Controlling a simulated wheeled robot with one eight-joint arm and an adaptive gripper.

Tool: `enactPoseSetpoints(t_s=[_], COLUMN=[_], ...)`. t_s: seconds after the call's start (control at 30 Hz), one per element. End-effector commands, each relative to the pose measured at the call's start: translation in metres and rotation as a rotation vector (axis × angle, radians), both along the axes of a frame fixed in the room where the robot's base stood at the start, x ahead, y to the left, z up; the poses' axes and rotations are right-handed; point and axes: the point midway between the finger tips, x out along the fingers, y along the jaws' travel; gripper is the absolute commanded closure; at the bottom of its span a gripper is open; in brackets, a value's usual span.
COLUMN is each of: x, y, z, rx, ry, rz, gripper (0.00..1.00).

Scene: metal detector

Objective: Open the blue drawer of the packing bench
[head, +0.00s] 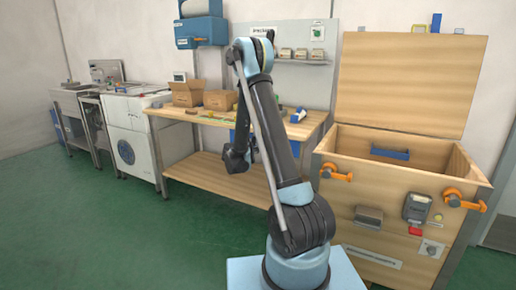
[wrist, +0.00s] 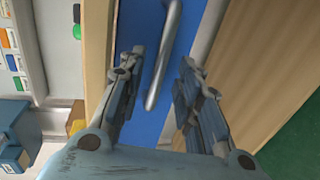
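The blue drawer (wrist: 146,25) fills the middle of the wrist view, with its front close to my gripper. Its rounded grey metal handle (wrist: 164,58) runs lengthwise between my two fingers. My gripper (wrist: 160,65) is open, one finger on each side of the handle, with visible gaps. In the head view my gripper (head: 238,160) is at the front of the wooden packing bench (head: 215,178), below its top. The drawer is mostly hidden behind my arm in that view. The drawer looks shut, though its depth is hard to judge.
Cardboard boxes (head: 187,93) and small items stand on the bench top. A large open wooden crate (head: 385,205) with orange latches stands close on the right. A white cabinet (head: 132,135) is to the left. Green floor is free at the front left.

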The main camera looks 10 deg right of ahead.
Motion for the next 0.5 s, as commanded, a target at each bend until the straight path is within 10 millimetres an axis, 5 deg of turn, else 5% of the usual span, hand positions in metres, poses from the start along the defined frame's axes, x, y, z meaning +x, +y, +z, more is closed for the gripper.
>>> enactPoseSetpoints(t_s=[0.5], x=[0.023], y=[-0.017], z=[-0.006], rx=[0.001], ry=[0.000], rz=[-0.001], gripper=[0.69])
